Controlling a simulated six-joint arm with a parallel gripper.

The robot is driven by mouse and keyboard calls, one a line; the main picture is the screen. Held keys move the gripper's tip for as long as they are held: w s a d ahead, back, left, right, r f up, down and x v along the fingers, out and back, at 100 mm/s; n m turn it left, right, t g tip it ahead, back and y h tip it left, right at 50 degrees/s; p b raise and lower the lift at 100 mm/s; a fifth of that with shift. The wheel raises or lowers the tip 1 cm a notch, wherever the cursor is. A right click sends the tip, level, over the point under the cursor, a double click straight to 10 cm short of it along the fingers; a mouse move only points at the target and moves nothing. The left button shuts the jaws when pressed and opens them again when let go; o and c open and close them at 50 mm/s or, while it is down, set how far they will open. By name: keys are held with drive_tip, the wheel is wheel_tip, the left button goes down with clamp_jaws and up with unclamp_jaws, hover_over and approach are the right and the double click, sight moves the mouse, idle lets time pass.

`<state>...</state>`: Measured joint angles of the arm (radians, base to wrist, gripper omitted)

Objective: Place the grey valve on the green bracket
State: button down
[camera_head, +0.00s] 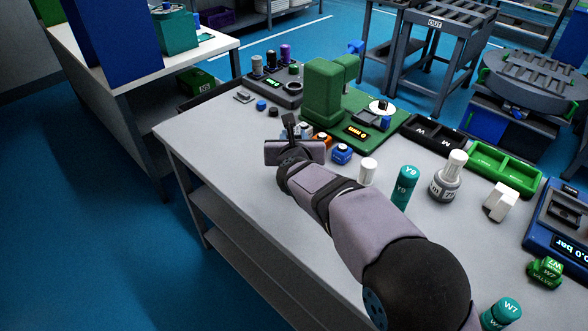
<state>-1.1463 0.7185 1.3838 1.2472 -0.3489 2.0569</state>
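My gripper (290,125) is over the table's left part, at the near side of a row of small parts. Its dark fingers are small and partly merged in this view, so their opening is unclear. A small pale grey part (305,130), possibly the grey valve, is just right of the fingers; contact cannot be told. Blue and orange valve-like parts (322,140) lie close by, and a blue one (342,153) is further right. A green fixture (322,92) with tall blocks on a green base stands behind them. Whether it is the green bracket is unclear.
The grey table (225,135) also bears a black tray (433,134), a green two-compartment tray (502,168), a white cylinder (368,171), a teal cylinder (404,187), a grey-white bottle (447,181) and a blue gauge unit (553,240). The table's left front is clear.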

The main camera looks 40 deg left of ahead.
drive_tip(key=shift+f+b, duration=1.1)
drive_tip(key=shift+f, duration=3.8)
drive_tip(key=shift+f, duration=0.2)
drive_tip(key=c, duration=1.4)
unclamp_jaws()
drive_tip(key=shift+o, duration=0.2)
drive_tip(key=shift+r, duration=0.15)
drive_tip(key=shift+d, duration=0.1)
drive_tip(key=b+v, duration=0.2)
drive_tip(key=v, duration=1)
